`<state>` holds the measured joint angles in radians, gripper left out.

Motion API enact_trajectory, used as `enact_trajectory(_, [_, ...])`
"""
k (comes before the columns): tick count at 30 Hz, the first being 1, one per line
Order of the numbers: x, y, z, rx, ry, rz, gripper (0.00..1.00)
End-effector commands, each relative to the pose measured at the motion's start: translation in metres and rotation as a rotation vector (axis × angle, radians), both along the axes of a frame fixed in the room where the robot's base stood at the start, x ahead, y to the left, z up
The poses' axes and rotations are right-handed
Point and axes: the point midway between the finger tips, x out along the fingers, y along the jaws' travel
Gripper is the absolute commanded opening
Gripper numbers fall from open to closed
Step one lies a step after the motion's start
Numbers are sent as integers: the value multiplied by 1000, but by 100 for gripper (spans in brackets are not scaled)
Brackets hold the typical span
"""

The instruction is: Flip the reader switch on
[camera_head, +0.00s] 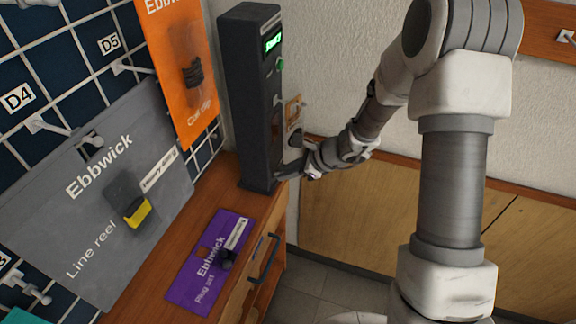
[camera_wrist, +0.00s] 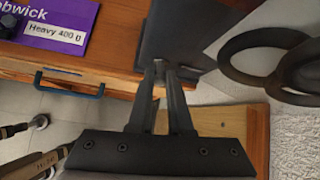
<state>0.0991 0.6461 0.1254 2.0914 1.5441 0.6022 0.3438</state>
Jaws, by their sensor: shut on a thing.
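The reader (camera_head: 250,100) is a tall dark post standing on the wooden bench top, with a lit green display (camera_head: 272,43) and a green button (camera_head: 281,64) on its front. My gripper (camera_head: 285,174) is low at the front of the reader, with its fingers reaching in from the right. In the wrist view, the fingers (camera_wrist: 161,70) are close together, with their tips against a small part at the edge of the dark reader (camera_wrist: 185,35). The switch itself cannot be made out; the fingers cover that spot.
Dark rings (camera_wrist: 255,52) hang close to the right of my fingers in the wrist view. A purple plug set card (camera_head: 205,268) lies on the bench, above a drawer handle (camera_head: 265,262). A pegboard with a grey line reel card (camera_head: 80,215) and an orange card (camera_head: 172,45) is on the left.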

Motion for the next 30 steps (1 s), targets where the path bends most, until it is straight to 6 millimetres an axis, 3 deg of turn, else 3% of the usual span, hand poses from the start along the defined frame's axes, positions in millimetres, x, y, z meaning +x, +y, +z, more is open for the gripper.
enact_trajectory(19, [1,0,1,-48,17,-2,0])
enact_trajectory(20, [1,0,1,-48,17,-2,23])
enact_trajectory(24, [1,1,1,-47,17,-1,47])
enact_trajectory(30, [1,1,2,-47,18,-1,47])
